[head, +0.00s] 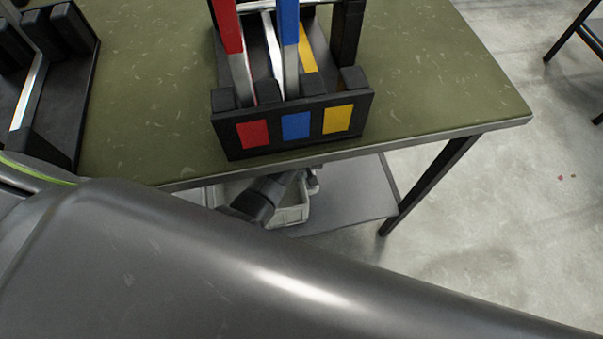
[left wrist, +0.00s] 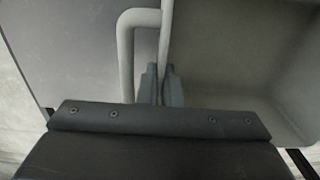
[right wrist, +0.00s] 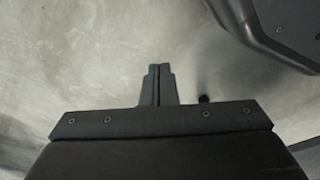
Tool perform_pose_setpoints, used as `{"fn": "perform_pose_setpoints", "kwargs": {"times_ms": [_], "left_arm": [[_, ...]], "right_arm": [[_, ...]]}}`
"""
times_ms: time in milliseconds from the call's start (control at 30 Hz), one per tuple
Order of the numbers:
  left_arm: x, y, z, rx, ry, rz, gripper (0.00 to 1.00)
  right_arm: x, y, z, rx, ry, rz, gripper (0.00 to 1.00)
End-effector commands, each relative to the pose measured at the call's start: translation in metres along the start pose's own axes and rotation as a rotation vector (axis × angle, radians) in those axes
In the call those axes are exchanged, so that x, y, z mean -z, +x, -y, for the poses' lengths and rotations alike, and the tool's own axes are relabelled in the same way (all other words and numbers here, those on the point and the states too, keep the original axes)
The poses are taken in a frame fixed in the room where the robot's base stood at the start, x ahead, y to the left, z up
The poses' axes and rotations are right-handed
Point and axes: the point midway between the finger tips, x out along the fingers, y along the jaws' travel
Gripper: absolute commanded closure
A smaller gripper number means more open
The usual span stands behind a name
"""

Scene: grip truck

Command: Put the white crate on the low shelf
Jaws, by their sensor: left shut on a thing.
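The white crate (head: 293,216) is under the table, at the left of the low shelf (head: 352,195), mostly hidden by the tabletop and my left arm. My left gripper (head: 312,180) reaches in there. In the left wrist view its fingers (left wrist: 160,80) are shut on the crate's near rim beside a looped handle, with the crate's hollow inside (left wrist: 240,55) to the right and a flat grey surface to the left. I cannot tell whether the crate's bottom touches the shelf. My right gripper (right wrist: 158,85) has its fingers together, empty, over bare floor.
The green tabletop (head: 430,70) overhangs the shelf. On it stand a black rack (head: 275,143) with red, blue and yellow labels and another black holder (head: 60,90) at left. A dark table leg (head: 430,185) borders the shelf's right. Open floor lies to the right.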

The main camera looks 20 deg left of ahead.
Motion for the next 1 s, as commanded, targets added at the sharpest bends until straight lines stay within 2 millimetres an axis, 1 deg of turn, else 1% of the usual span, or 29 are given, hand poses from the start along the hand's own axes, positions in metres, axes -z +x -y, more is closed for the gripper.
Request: {"fn": "perform_pose_setpoints", "kwargs": {"times_ms": [167,300,333,400,467,500,767,900,1000], "left_arm": [[0.001,-0.001,0.0,0.0,0.0,-0.002,1.0],[0.001,0.002,0.0,0.001,0.0,-0.001,1.0],[0.0,0.003,0.0,0.0,0.0,0.0,0.92],[0.0,0.002,0.0,0.0,0.0,0.0,0.83],[0.0,0.002,0.0,0.0,0.0,0.0,0.75],[0.0,0.002,0.0,0.0,0.0,0.0,0.73],[0.0,0.002,0.0,0.0,0.0,0.0,0.73],[0.0,-0.004,0.0,0.0,0.0,0.0,0.73],[0.0,-0.013,0.0,-0.001,0.0,-0.001,0.73]], "right_arm": [[0.0,0.0,0.0,0.0,0.0,0.001,1.0],[0.001,-0.001,0.0,0.001,0.001,0.002,1.0],[0.001,-0.002,0.0,0.001,0.001,0.002,1.0],[0.001,-0.002,0.0,0.001,0.001,0.003,1.0],[0.0,-0.002,0.0,0.001,0.001,0.004,1.0],[0.0,-0.002,0.0,0.001,0.001,0.004,1.0],[0.0,-0.002,0.0,0.001,0.001,0.003,1.0],[0.001,-0.003,0.0,0.0,0.0,-0.007,1.0],[-0.006,0.006,-0.002,-0.005,-0.005,0.0,1.0]]}}
